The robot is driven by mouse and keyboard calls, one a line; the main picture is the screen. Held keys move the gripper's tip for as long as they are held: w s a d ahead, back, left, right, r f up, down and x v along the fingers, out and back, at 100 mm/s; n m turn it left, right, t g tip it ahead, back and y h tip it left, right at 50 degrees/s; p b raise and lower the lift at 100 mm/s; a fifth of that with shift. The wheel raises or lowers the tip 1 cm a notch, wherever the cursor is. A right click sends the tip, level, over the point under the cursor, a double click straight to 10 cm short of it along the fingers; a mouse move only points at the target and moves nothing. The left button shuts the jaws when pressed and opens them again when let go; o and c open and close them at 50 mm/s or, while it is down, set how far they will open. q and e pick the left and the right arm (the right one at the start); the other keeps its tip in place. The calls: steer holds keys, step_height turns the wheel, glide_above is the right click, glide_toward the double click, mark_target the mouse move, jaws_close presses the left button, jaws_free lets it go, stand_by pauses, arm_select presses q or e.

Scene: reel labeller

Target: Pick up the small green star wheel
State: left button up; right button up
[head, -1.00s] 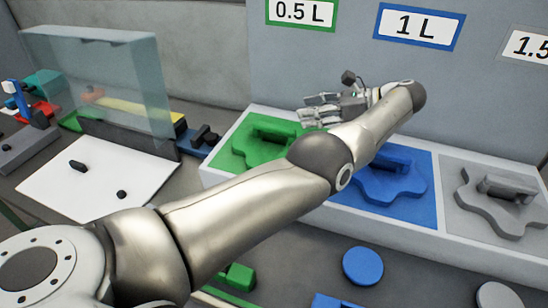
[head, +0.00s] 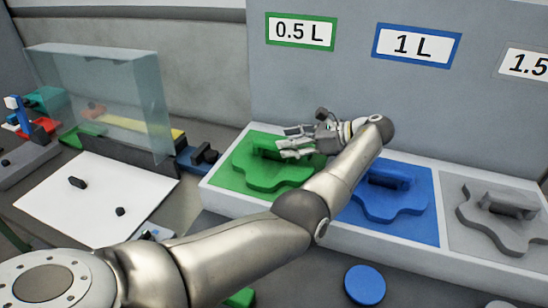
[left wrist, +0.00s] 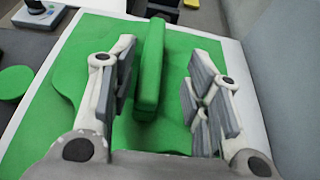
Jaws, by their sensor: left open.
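The small green star wheel (head: 258,172) lies flat in the green compartment under the "0.5 L" sign, with a raised bar handle on top. In the left wrist view its upright handle (left wrist: 151,65) stands between the two fingers. My left gripper (head: 288,144) is open at the right end of that handle, fingers pointing left. In the left wrist view the gripper (left wrist: 160,90) shows a gap on both sides of the handle, wider on the right. My right gripper is not in view.
A blue star wheel (head: 387,195) and a grey star wheel (head: 500,215) lie in the neighbouring compartments of the white tray (head: 330,210). A wall stands close behind. A clear guard (head: 110,100) and a white plate (head: 97,200) are at left.

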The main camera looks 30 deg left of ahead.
mark_target(274, 143)
arm_select(q)
steer(key=shift+s+a+f+p, duration=0.15)
steer(key=shift+s+a+p, duration=0.15)
steer(key=shift+a+p, duration=0.15)
steer(key=x, duration=0.1)
steer(key=p+x, duration=0.1)
steer(key=x, duration=0.1)
steer(key=shift+s, duration=0.25)
steer(key=shift+a+f, duration=0.25)
steer(key=shift+a, duration=0.2)
steer(key=shift+d, duration=0.1)
steer(key=shift+c, duration=1.2)
jaws_close()
steer(key=shift+r, duration=0.1)
